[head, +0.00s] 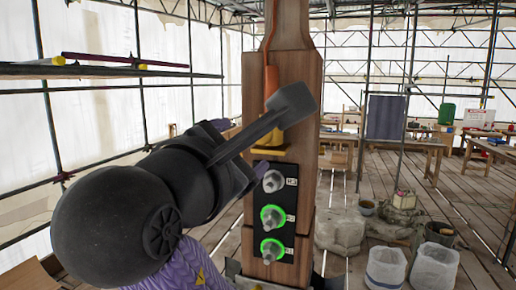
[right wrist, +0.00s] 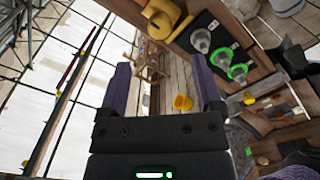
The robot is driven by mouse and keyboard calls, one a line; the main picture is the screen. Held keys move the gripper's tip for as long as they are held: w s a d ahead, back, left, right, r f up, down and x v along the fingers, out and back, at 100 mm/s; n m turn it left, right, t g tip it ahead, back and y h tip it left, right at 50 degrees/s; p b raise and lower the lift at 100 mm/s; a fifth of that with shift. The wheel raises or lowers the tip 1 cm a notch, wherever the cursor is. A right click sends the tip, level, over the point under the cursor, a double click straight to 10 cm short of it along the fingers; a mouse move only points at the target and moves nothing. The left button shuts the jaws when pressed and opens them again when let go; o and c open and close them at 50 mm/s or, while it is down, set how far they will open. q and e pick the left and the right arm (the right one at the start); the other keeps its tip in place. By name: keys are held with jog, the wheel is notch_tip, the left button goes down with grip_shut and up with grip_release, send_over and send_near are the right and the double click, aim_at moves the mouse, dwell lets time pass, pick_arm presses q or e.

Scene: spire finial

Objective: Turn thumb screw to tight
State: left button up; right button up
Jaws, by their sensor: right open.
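A black panel (head: 255,225) on the wooden post carries three grey thumb screws in a column. The top screw (head: 273,181) has no lit ring. The middle screw (head: 271,216) and the bottom screw (head: 270,250) have glowing green rings. In the right wrist view the top screw (right wrist: 200,41), middle screw (right wrist: 222,57) and bottom screw (right wrist: 238,72) show at upper right. My right gripper (right wrist: 163,75) is open and empty, apart from the screws. My left gripper is not visible.
The wooden post (head: 305,165) stands upright, with a yellow fitting (head: 266,136) above the panel and an orange part (head: 271,80) higher up. Buckets (head: 434,266) stand on the plank floor at right. Scaffolding and workbenches stand farther back.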

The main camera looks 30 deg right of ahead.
aim_at(262, 145)
jog(key=shift+p+x, duration=1.4)
jog(key=shift+x, duration=3.5)
jog(key=shift+f, duration=0.1)
jog(key=shift+c, duration=0.2)
grip_shut()
